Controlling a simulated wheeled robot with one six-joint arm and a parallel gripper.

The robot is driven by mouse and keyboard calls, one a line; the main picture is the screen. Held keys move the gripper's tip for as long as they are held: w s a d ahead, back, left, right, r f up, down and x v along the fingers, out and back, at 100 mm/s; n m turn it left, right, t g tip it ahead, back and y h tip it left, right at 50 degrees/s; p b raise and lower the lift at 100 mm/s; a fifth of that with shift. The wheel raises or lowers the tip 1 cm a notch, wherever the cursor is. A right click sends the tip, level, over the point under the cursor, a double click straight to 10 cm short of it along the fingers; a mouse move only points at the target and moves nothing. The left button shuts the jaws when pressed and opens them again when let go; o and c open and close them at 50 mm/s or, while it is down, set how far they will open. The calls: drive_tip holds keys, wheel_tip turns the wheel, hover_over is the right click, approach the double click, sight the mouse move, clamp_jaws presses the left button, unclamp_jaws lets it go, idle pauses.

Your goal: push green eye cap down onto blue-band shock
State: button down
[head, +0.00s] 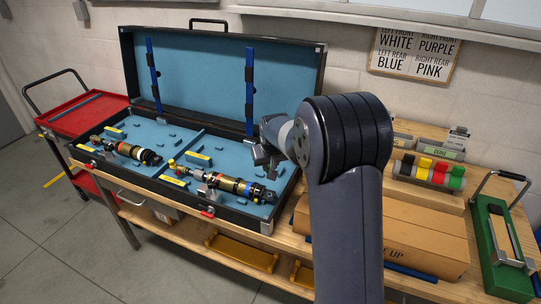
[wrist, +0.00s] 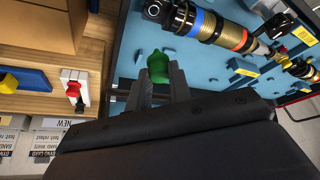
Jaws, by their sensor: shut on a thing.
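The green eye cap (wrist: 158,66) is between the fingertips of my gripper (wrist: 160,82) in the wrist view, and the gripper is shut on it. I cannot make out the cap in the head view, where my gripper (head: 265,152) hangs over the right part of the open case. The blue-band shock (wrist: 218,27) lies on its side in the case's blue foam, with its blue band near the silver and black end at the left in the wrist view. It also shows in the head view (head: 235,186). The cap is apart from the shock's end.
A second shock (head: 130,149) lies in the left half of the case (head: 190,138). The raised lid (head: 205,75) stands behind. A rack of coloured rolls (head: 430,170), a cardboard box (head: 425,235) and a green stand (head: 500,250) are on the bench at the right.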

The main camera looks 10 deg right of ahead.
drive_tip(key=shift+w+a+f+b, duration=0.1)
drive_tip(key=shift+f+b, duration=2.35)
drive_tip(key=shift+f, duration=1.65)
drive_tip(key=shift+w+f+b, duration=0.1)
drive_tip(key=shift+f+b, duration=1.35)
drive_tip(key=shift+b, duration=0.1)
drive_tip(key=c, duration=1.2)
unclamp_jaws()
